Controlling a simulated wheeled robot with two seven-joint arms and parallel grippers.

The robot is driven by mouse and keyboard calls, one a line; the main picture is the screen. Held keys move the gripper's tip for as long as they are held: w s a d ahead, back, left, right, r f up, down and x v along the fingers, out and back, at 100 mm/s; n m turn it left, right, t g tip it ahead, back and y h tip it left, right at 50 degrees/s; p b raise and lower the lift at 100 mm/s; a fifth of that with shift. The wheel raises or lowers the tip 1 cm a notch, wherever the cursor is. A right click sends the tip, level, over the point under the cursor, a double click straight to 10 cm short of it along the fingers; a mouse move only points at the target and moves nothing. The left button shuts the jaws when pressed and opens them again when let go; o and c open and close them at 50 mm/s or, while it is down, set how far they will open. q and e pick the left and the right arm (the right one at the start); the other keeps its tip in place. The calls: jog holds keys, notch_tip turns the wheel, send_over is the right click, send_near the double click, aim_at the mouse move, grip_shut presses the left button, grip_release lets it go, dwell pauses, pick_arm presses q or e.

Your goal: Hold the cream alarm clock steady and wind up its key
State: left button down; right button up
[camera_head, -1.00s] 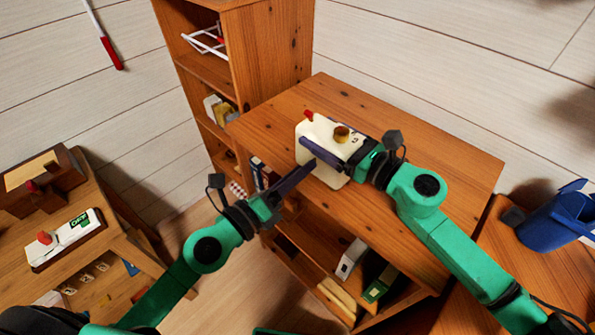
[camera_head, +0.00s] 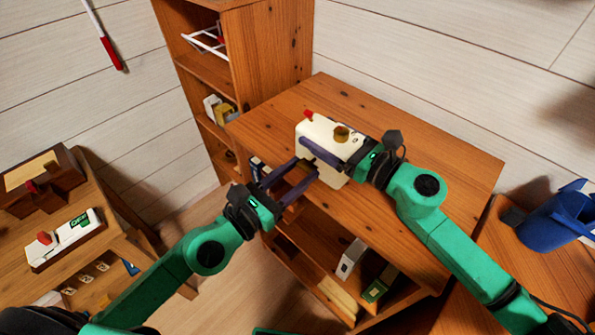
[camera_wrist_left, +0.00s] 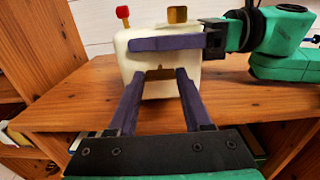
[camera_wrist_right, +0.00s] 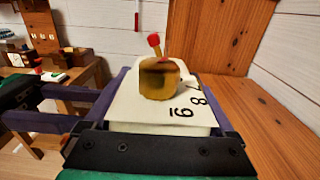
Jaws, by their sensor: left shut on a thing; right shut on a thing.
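The cream alarm clock (camera_head: 318,130) stands on the wooden cabinet top, with a gold bell and a red-tipped knob on its upper side. My right gripper (camera_head: 338,143) is shut on the clock body, one dark finger along each side; the right wrist view shows the clock (camera_wrist_right: 165,115) between both fingers. The key (camera_wrist_left: 160,73) is a small brown-gold piece on the clock side facing my left gripper. My left gripper (camera_wrist_left: 160,76) has its fingertips on either side of the key and is shut on it. In the head view the fingertips partly hide the key.
The cabinet top (camera_head: 440,165) is clear around the clock. A tall shelf (camera_head: 270,50) stands behind it at the left. A lower table at the left holds a white box (camera_head: 75,238) with a red knob. A blue bin (camera_head: 558,220) stands at the right.

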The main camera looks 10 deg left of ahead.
pick_arm(q)
jog(key=shift+f+m, duration=0.15)
jog(key=shift+m, duration=0.75)
jog(key=shift+c, duration=1.6)
grip_release()
jog(key=v, duration=0.7)
jog(key=shift+s, duration=0.25)
jog(key=shift+a, duration=0.1)
